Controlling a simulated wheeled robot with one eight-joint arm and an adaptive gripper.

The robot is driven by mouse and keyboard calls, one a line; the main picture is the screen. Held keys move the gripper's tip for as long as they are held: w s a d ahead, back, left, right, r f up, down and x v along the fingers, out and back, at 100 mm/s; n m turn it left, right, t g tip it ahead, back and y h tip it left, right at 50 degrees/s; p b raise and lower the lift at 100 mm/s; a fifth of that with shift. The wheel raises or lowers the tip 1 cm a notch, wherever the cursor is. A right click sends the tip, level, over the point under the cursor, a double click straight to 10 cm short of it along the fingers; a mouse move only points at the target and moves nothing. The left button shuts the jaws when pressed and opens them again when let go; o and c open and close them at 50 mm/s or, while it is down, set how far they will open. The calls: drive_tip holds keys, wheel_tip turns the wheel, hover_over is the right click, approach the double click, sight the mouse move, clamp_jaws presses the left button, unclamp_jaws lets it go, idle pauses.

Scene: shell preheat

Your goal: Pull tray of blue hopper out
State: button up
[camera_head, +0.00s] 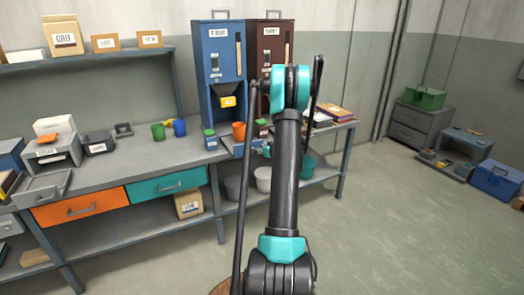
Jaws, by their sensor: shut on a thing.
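The blue hopper (211,73) stands at the back of the bench, with a label, a vertical gauge strip and a yellow tag on its front. Its blue-edged tray (236,154) juts out low at the bench's front edge, below and in front of the hopper. An orange cup (239,131) stands just behind or in the tray; I cannot tell which. My arm rises through the middle of the view and hides part of the tray's right side. My gripper (262,151) shows only in part beside the tray's right end, shut on the tray; its fingertips are hardly visible.
A dark red hopper (271,45) stands right of the blue one, partly behind my arm. Green and blue cups (179,128) stand left. Buckets (263,179) sit underneath. Open floor (400,230) lies right.

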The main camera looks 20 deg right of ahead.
drive_tip(key=shift+s+f, duration=0.1)
drive_tip(key=shift+s, duration=0.2)
drive_tip(key=o, duration=1.7)
drive_tip(key=shift+s, duration=0.1)
drive_tip(key=v, duration=1.2)
